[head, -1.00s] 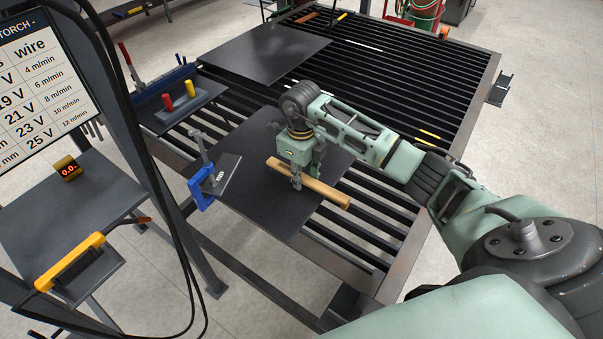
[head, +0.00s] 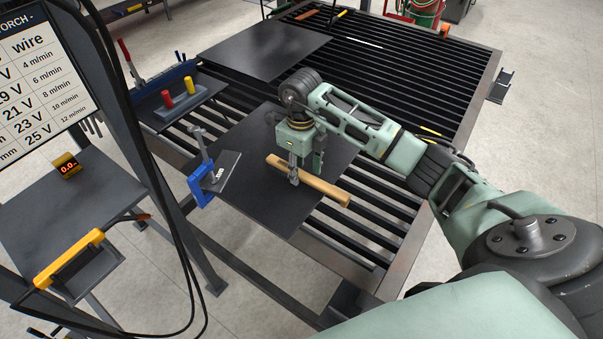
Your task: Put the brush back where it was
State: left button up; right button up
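The brush (head: 325,192) has a long, pale wooden body. It lies aslant on the dark plate (head: 262,205) at the front of the slatted table. My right gripper (head: 305,174) points down over the brush and straddles its middle. One finger shows in front of the brush, and the other stands behind it, its tip partly hidden. The fingers look apart and wider than the brush, so the gripper seems open around it. Bristles cannot be made out. My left gripper is not in view.
A blue clamp (head: 201,187) grips the plate's left edge. A stand with red and yellow pegs (head: 178,101) is behind it. Another dark plate (head: 262,52) lies at the back of the slatted table (head: 425,85). A side shelf (head: 60,215) stands at left.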

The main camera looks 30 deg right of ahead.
aim_at(301, 173)
notch_tip(301, 173, up, 10)
jog(key=b, duration=0.2)
jog(key=shift+r+b, duration=0.15)
jog(key=shift+b, duration=0.2)
jog(key=shift+a, duration=0.1)
